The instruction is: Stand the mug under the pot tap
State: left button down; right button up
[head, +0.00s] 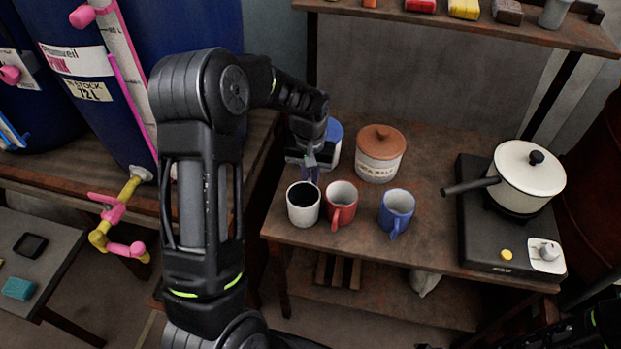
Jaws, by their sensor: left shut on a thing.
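A white mug (303,208) with a dark inside stands upright at the near left corner of the wooden table. My left gripper (311,174) reaches down behind it and is shut at its far side; the exact grip spot is small and partly hidden. A red mug (341,208) stands just right of it and a blue mug (396,212) further right. A yellow tap with pink handles (118,215) hangs from the big blue vat (105,118) at the left. I cannot tell whether this is the pot tap. My right gripper is out of view.
A lidded canister (380,160) and a blue-topped container (335,140) stand behind the mugs. A white pot (526,180) sits on a black hotplate (500,240) at the right. The table is clear between mugs and hotplate.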

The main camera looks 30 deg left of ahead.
pick_arm(q)
jog(key=c, duration=1.5)
grip_release()
jog(key=shift+f, duration=0.1)
notch_tip(320, 180, up, 12)
jog(key=shift+s+r, duration=0.1)
jog(key=shift+r, duration=0.05)
